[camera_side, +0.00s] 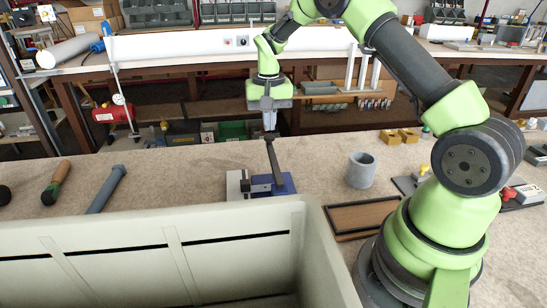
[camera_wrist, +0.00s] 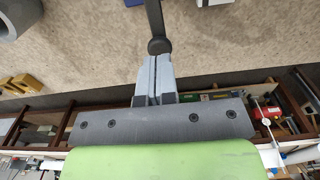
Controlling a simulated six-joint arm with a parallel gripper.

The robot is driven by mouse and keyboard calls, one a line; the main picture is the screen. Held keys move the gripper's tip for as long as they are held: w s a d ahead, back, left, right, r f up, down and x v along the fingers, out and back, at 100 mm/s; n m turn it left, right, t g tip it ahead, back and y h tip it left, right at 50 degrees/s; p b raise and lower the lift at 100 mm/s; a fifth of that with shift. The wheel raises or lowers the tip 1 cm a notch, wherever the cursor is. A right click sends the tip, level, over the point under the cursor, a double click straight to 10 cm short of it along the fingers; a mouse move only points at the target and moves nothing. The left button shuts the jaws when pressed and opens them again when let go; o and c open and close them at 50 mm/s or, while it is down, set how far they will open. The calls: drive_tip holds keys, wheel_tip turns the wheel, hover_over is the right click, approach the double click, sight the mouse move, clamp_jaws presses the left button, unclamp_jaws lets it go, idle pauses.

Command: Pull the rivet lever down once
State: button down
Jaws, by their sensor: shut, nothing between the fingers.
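The rivet lever (camera_side: 275,160) is a dark bar rising from a small press with a blue base (camera_side: 279,186) and a pale grey plate (camera_side: 236,186). It stands nearly upright, leaning slightly left toward its top. My gripper (camera_side: 270,127) points down with its shut fingertips at the top of the lever. In the wrist view, the shut fingers (camera_wrist: 154,62) meet the lever's round dark knob (camera_wrist: 159,46), with the lever bar (camera_wrist: 154,18) running beyond it. The fingers look in contact with the knob, or very near it; I cannot tell which. Nothing shows between them.
A large pale bin (camera_side: 150,262) fills the front left. A grey cup (camera_side: 362,170) and a brown tray (camera_side: 360,217) lie right of the press. The bench around the press is mostly clear.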

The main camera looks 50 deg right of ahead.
sight(269, 136)
drive_tip(key=shift+f, duration=0.7)
idle(0.5)
drive_tip(key=shift+f, duration=0.85)
idle(0.4)
drive_tip(key=shift+f, duration=0.45)
drive_tip(key=shift+w+f, duration=0.1)
drive_tip(key=shift+f, duration=0.25)
idle(0.4)
drive_tip(key=shift+d+f, duration=0.1)
drive_tip(key=shift+f, duration=0.6)
idle(0.5)
